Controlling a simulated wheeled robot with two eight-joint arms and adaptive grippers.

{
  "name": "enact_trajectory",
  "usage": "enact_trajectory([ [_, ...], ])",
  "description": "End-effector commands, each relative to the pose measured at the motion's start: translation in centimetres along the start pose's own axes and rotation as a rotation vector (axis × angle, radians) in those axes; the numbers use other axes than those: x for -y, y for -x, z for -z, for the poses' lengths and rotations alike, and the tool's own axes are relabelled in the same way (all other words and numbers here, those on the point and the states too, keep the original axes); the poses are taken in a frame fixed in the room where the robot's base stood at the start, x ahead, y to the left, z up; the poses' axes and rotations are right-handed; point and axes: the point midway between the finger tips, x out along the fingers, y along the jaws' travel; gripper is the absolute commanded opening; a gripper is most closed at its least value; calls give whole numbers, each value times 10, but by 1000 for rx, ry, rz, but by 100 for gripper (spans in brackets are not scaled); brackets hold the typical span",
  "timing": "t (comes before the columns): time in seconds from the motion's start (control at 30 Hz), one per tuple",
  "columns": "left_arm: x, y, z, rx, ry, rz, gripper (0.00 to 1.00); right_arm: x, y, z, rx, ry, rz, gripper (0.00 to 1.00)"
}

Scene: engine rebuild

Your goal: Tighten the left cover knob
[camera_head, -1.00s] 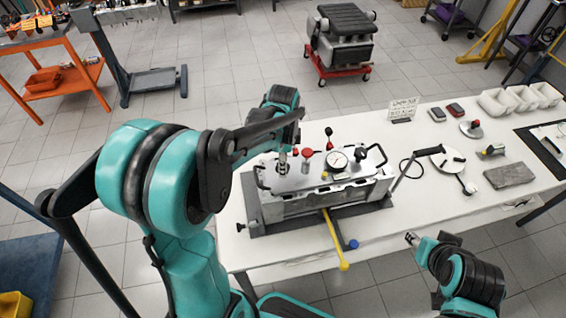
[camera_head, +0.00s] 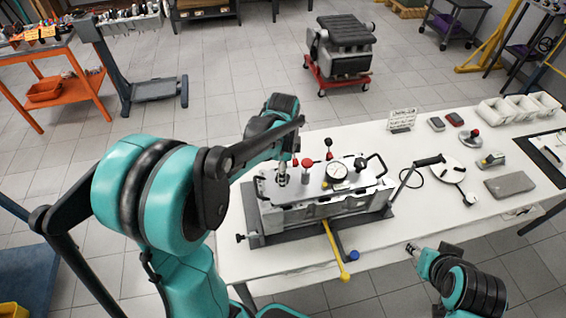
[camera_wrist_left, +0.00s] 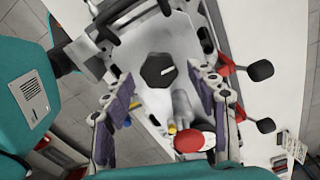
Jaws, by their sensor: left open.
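The engine block with its grey cover (camera_head: 290,190) lies on a dark mat on the white table. In the left wrist view, a black hexagonal knob (camera_wrist_left: 159,71) with a white mark sits on the pale cover. My left gripper (camera_wrist_left: 163,112) is open, its two ridged fingers on either side of the picture below that knob; neither finger touches it. A red round knob (camera_wrist_left: 195,141) shows low between the fingers. In the head view my left gripper (camera_head: 282,174) points down over the cover's left part. My right gripper (camera_head: 411,248) hangs off the table's front edge, its jaw state unclear.
A dial gauge (camera_head: 337,171), a red knob (camera_head: 307,163) and black-knobbed levers stand on the cover close to my left gripper. A yellow-handled bar (camera_head: 334,245) sticks out in front. A round plate (camera_head: 446,161) and a grey slab (camera_head: 508,187) lie to the right.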

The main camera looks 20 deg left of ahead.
Motion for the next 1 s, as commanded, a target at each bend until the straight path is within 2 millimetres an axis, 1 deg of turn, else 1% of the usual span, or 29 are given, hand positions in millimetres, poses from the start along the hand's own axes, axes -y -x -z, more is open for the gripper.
enact_trajectory([
  [0.17,-1,34,0,0,0,0,58,0,0,0,0,0,0,40],
  [0.3,0,65,0,0,0,0,58,0,0,0,0,0,0,40],
  [0.4,-1,84,0,0,0,0,58,0,0,0,0,0,0,40],
  [0.5,0,99,0,0,0,0,58,0,0,0,0,0,0,40],
  [0.6,0,108,0,0,0,0,58,0,0,0,0,0,0,40],
  [0.7,0,111,0,0,0,0,58,0,0,0,0,0,0,40],
  [1.0,0,112,0,0,0,0,58,0,0,0,0,0,0,40],
])
